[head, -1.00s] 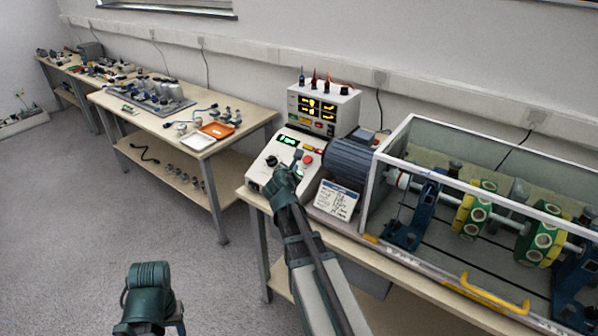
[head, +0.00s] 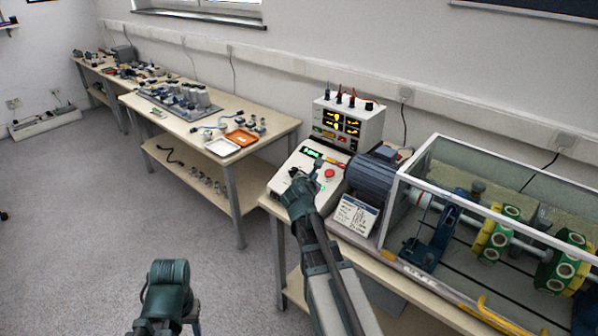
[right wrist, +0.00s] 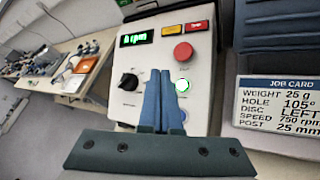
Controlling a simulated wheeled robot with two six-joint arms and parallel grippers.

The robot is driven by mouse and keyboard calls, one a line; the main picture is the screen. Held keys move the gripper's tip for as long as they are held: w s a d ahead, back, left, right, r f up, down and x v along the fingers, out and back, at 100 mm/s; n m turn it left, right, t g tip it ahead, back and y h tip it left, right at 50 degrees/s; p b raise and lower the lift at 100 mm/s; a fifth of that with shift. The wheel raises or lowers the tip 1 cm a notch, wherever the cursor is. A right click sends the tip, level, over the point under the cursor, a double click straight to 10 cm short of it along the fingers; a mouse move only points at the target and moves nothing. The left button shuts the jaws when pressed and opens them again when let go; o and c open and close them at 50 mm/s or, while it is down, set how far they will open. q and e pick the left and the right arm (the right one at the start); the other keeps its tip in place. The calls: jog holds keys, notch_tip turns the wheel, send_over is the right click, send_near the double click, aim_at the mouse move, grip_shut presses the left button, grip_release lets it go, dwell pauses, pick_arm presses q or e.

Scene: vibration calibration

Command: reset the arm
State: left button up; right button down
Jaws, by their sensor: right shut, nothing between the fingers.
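My right gripper (head: 314,176) is in front of the sloped control panel (head: 281,183) in the head view. In the right wrist view its two blue fingers (right wrist: 162,100) are together with nothing between them. A red button (right wrist: 183,52) sits above, and a green display (right wrist: 134,39) is lit. My left arm shows only as a link at the bottom left of the head view; its gripper is not in view.
A job card (head: 355,214) stands right of the panel, before a blue motor (head: 371,177). A clear-walled enclosure (head: 428,146) holds a shaft with green and yellow discs. A meter box (head: 364,128) stands behind. A side table (head: 271,124) with trays is at left.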

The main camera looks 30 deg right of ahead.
jog(key=shift+a, duration=0.1)
jog(key=s+a+f+m+g+y+p, duration=0.15)
jog(key=s+a+f+m, duration=0.3)
jog(key=a, duration=0.45)
jog(key=s+a+f+m+g+y+p, duration=0.1)
jog(key=s+a+f+m+g+y, duration=0.25)
jog(key=a+m, duration=0.45)
pick_arm(q)
notch_tip(320, 180, up, 4)
jog(key=shift+f+p, duration=0.15)
jog(key=shift+p, duration=0.45)
pick_arm(e)
jog(key=s+a+f+m+g+y, duration=0.2)
jog(key=s+a+m+g, duration=0.3)
jog(key=s+a, duration=1.3)
jog(key=shift+s+a+m+y, duration=0.15)
jog(key=shift+a+m+y, duration=0.05)
jog(key=shift+m+y, duration=0.2)
pick_arm(q)
jog(key=shift+o, duration=0.2)
